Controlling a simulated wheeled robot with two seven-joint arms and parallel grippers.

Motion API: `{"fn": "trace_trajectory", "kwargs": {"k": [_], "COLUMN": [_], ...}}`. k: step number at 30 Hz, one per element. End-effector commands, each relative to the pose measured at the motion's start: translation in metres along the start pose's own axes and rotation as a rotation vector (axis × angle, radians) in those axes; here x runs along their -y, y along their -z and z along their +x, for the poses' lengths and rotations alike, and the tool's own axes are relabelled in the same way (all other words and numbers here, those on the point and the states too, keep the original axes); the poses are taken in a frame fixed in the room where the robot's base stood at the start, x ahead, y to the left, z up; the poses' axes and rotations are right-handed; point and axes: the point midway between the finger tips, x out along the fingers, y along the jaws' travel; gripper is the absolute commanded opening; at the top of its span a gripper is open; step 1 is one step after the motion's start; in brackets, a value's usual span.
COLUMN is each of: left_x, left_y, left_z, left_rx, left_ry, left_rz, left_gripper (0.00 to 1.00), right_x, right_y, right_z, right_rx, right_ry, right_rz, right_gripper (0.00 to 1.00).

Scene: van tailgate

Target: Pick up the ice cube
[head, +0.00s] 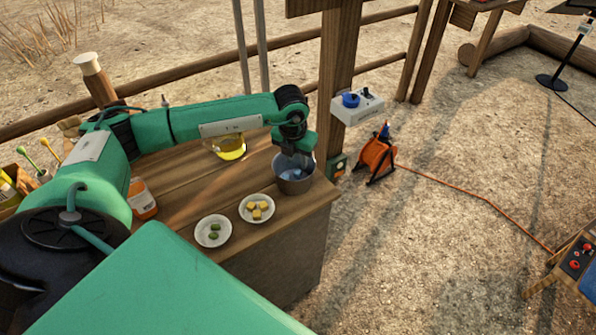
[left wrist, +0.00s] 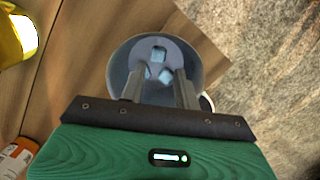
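A grey metal bucket (head: 294,188) stands near the right end of the wooden table. In the left wrist view the bucket (left wrist: 119,66) holds a few pale blue ice cubes, one at the far side (left wrist: 159,53) and others nearer the fingers (left wrist: 165,75). My left gripper (head: 295,157) reaches down over the bucket's mouth. In the left wrist view its fingers (left wrist: 159,82) are apart, with the nearer cubes around the gap between the tips. No cube is clearly held. How deep the fingertips are is hard to tell. My right gripper is out of view.
Plates with yellow pieces (head: 257,219) and green pieces (head: 200,237) stand in front of the bucket. A yellow-filled glass bowl (head: 230,153) and an orange-labelled jar (head: 141,200) are on the table. A wooden post (head: 340,70) rises behind the bucket.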

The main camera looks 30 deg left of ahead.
Motion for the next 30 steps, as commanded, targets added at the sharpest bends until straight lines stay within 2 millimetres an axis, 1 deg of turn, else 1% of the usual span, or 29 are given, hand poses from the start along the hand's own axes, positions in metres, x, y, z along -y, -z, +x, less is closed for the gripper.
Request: {"fn": "trace_trajectory", "kwargs": {"k": [5, 9, 13, 17, 22, 23, 27, 30], "left_x": [-0.001, -0.003, -0.003, -0.003, -0.003, -0.003, -0.003, -0.003], "left_y": [0.000, -0.002, -0.002, -0.002, -0.002, -0.002, -0.002, -0.002], "left_z": [0.011, 0.030, 0.050, 0.057, 0.057, 0.057, 0.057, 0.057], "left_rx": [-0.002, -0.003, -0.002, 0.000, 0.001, 0.001, 0.001, 0.001], "left_ry": [0.001, 0.000, 0.003, 0.003, 0.003, 0.004, 0.004, 0.004], "left_rz": [0.000, -0.001, 0.000, 0.001, 0.001, 0.001, 0.001, 0.001], "left_gripper": [0.32, 0.32, 0.32, 0.32, 0.32, 0.28, 0.00, 0.00], "right_x": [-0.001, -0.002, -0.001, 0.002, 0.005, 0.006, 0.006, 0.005], "right_y": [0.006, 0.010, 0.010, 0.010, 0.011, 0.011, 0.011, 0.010], "right_z": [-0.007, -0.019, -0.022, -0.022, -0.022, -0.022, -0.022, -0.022], "right_rx": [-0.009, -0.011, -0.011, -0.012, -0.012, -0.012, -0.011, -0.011], "right_ry": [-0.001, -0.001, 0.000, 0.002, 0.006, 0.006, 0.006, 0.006], "right_rz": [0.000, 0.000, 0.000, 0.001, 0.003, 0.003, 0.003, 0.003], "right_gripper": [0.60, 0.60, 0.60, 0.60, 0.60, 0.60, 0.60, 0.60]}}
